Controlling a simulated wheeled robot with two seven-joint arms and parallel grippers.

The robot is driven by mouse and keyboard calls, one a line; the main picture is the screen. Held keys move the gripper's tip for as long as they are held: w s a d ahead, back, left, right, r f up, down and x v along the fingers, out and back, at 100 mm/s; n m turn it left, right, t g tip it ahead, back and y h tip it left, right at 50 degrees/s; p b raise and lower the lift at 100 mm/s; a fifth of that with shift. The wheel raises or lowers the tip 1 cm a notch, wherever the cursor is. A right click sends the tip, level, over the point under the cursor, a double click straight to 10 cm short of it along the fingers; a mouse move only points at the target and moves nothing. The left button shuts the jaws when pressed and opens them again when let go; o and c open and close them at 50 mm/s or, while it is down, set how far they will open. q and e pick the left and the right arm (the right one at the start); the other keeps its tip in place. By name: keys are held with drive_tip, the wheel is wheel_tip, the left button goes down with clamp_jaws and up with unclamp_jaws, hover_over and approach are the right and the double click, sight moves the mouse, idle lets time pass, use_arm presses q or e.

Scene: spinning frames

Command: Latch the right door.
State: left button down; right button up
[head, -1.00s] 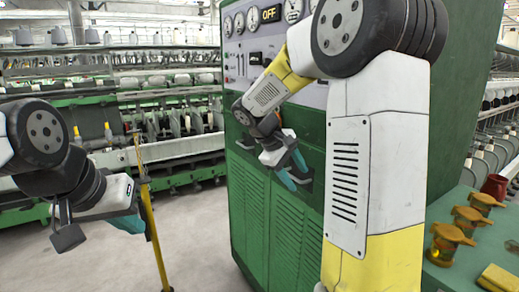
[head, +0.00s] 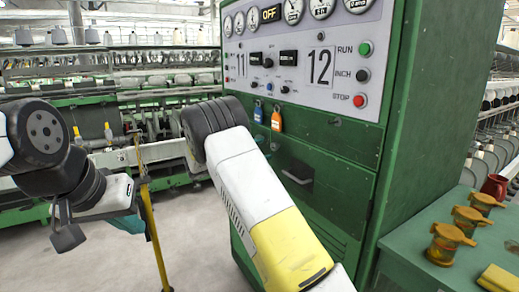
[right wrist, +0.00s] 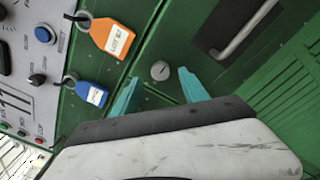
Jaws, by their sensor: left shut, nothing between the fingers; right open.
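The door panels look flush; I cannot tell for sure where the right door begins. My right gripper (right wrist: 159,78) is open and empty, with its teal fingers pointing at the cabinet front. A small round metal latch knob (right wrist: 160,70) appears between the fingertips; contact cannot be told. My left gripper (head: 130,221) is shut and empty at the left, away from the cabinet.
An orange tag (head: 277,118) and a blue tag (head: 258,112) hang below the control panel (head: 310,65), near my right gripper. A yellow post (head: 155,235) stands beside my left gripper.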

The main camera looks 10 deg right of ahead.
sight(273, 147)
drive_tip(key=shift+x, duration=1.95)
clamp_jaws()
